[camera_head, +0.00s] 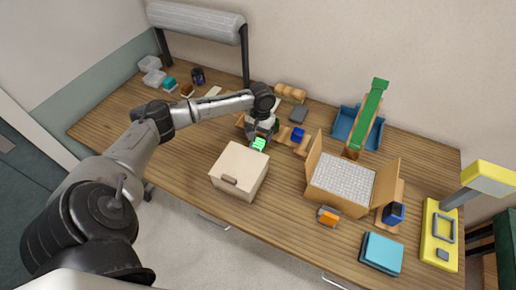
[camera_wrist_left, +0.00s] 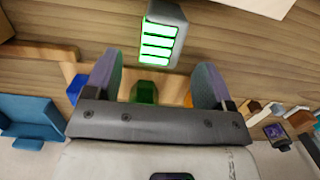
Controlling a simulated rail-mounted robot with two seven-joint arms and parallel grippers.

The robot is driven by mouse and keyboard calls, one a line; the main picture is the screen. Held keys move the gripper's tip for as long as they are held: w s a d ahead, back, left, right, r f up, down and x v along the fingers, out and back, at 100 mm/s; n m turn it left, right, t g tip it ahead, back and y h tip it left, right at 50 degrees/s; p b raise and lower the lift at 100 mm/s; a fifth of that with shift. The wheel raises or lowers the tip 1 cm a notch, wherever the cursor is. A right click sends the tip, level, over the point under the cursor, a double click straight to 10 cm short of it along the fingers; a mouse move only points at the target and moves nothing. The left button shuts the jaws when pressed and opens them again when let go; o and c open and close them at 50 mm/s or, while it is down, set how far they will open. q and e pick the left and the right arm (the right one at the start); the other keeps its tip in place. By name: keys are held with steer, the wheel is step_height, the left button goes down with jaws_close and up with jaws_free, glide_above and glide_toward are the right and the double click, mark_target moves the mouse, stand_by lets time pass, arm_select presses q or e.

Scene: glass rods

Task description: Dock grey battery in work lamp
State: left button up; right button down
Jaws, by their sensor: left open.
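The grey battery (camera_wrist_left: 166,12) shows in the left wrist view as a grey block with several lit green bars. In the head view its green face (camera_head: 259,144) shows just below my left gripper (camera_head: 261,132). In the left wrist view the fingers of my left gripper (camera_wrist_left: 160,62) are apart, with the battery just beyond and between their tips, not held. The work lamp (camera_head: 428,238) is yellow and stands at the right end of the table, with a grey square frame on its base and a yellow head on a grey post. My right gripper is not in view.
A beige box (camera_head: 240,172) stands close in front of the battery. An open carton (camera_head: 342,186) stands between battery and lamp. A wooden rack with a blue block (camera_head: 298,134) is beside the gripper. An orange-and-grey block (camera_head: 328,216) and teal book (camera_head: 381,254) lie toward the front.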

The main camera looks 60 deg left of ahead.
mark_target(257, 143)
arm_select(q)
steer(key=shift+s+d+f, duration=0.1)
steer(key=shift+s+f, duration=0.1)
steer(key=shift+f, duration=0.7)
steer(key=shift+s+d+f, duration=0.1)
steer(key=shift+s+f, duration=0.1)
steer(key=shift+f, duration=0.7)
steer(key=shift+s+d+f, duration=0.1)
steer(key=shift+s+f, duration=0.1)
steer(key=shift+f, duration=1.25)
